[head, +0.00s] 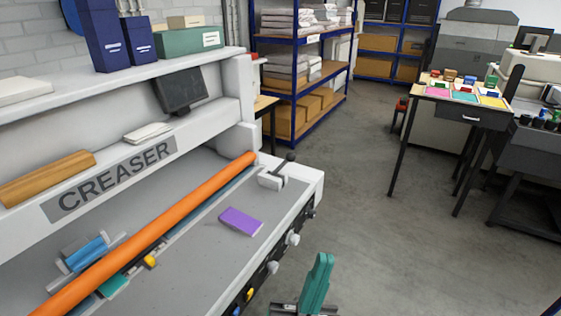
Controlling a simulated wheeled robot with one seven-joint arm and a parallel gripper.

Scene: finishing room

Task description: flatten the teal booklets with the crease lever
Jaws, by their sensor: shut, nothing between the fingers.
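A teal booklet (114,286) lies on the creaser bed at the lower left, partly hidden under the orange bar. The crease lever (281,171), with a grey base and a dark knob, stands at the right end of the creaser, just past the end of the orange bar (160,226). My gripper (320,262), with teal-green fingers, is at the bottom middle, shut and empty. It is in front of the creaser's right edge, apart from the lever and the booklet. Its lower part is cut off by the picture edge.
A purple booklet (240,221) lies on the grey bed (205,252). A blue piece (87,253) sits in a holder behind the bar. Knobs (292,239) stick out of the creaser's front. Open floor (390,255) lies to the right, before a small table (465,113).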

